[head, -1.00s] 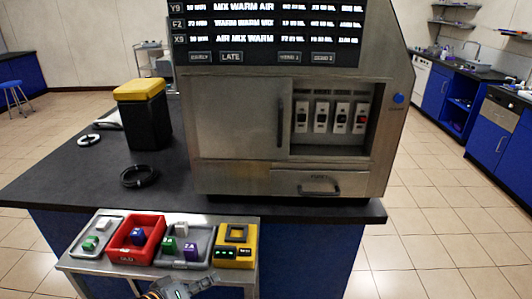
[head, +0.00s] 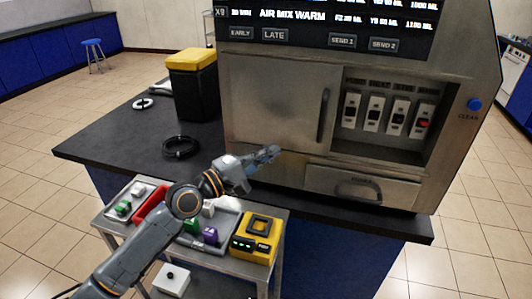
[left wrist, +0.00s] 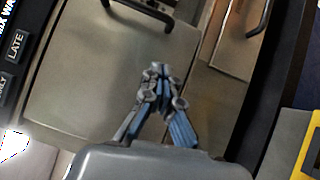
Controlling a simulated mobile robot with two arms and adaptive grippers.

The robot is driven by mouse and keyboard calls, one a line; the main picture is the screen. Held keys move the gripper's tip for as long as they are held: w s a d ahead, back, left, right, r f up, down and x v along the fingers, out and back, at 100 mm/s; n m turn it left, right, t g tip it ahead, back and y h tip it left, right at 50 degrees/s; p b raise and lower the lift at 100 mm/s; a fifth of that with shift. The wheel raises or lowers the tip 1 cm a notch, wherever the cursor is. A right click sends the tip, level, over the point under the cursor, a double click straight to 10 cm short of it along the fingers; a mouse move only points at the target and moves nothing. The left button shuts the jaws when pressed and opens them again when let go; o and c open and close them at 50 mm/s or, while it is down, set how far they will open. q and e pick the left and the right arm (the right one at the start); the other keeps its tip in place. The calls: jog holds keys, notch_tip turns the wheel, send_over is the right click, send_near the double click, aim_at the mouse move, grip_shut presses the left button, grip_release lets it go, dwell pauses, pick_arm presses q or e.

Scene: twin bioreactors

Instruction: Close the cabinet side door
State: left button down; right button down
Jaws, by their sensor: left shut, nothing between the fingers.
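The steel cabinet (head: 265,160) stands on the dark counter. Its flat front door panel (head: 275,95) has a vertical dark handle (head: 324,115) near its right edge. To the right of the panel is an open bay (head: 388,118) with several white switch modules. In the left wrist view the door panel (left wrist: 95,75) fills the left and middle, with its handle (left wrist: 140,12) at the top. My left gripper (head: 274,152) is shut and empty, in front of the cabinet below the panel; it also shows in the left wrist view (left wrist: 157,70). I cannot tell whether it touches. My right gripper is out of view.
A drawer (head: 362,186) with a handle is below the bay. A side cart under my left arm holds a red tray (head: 150,203), a grey tray (head: 225,226) and a yellow device (head: 258,238). A black-yellow bin (head: 195,90) and a black ring (head: 181,146) are on the counter.

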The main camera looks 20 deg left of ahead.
aim_at(304, 145)
pick_arm(q)
jog(key=w+d+p, duration=0.1)
jog(key=d, duration=0.1)
jog(key=w+d+p, duration=0.1)
jog(key=w+d, duration=0.1)
jog(key=d, duration=0.1)
jog(key=w+d+p, duration=0.1)
jog(key=w+d, duration=0.1)
jog(key=shift+d+r, duration=0.25)
jog(key=shift+r, duration=0.05)
